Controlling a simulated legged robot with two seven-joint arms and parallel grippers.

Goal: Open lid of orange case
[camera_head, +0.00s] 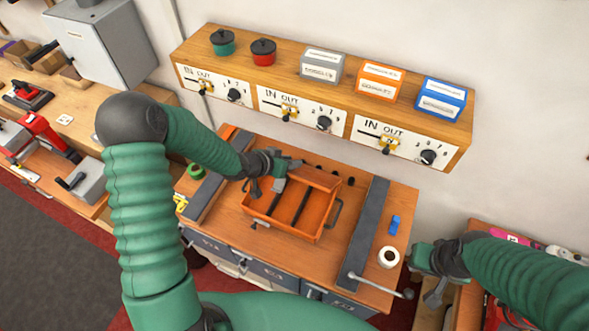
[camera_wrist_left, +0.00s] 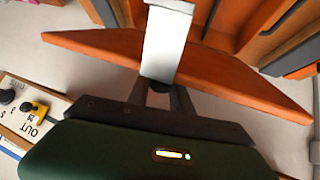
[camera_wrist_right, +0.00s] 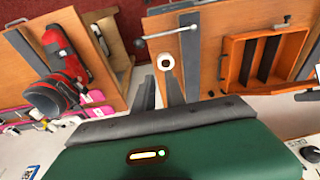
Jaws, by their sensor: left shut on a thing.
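The orange case (camera_head: 272,222) lies on the bench, its inside with dark strips in plain view. Its orange lid (camera_head: 316,179) stands raised and tilted at the back edge. It fills much of the left wrist view (camera_wrist_left: 230,80). My left gripper (camera_head: 277,178) is at the lid and shut on a light grey tab (camera_wrist_left: 168,45) on it; the fingers partly hide the contact. My right gripper (camera_wrist_right: 160,93) is open and empty, off the bench's right side. The case also shows in the right wrist view (camera_wrist_right: 282,88).
Dark rails (camera_head: 362,235) flank the case. A white roll (camera_head: 388,257), a blue item (camera_head: 394,225) and a metal rod (camera_head: 380,285) lie at the right. A wooden shelf (camera_head: 330,85) with boxes and knobs hangs behind. A green ring (camera_head: 196,171) lies at the left.

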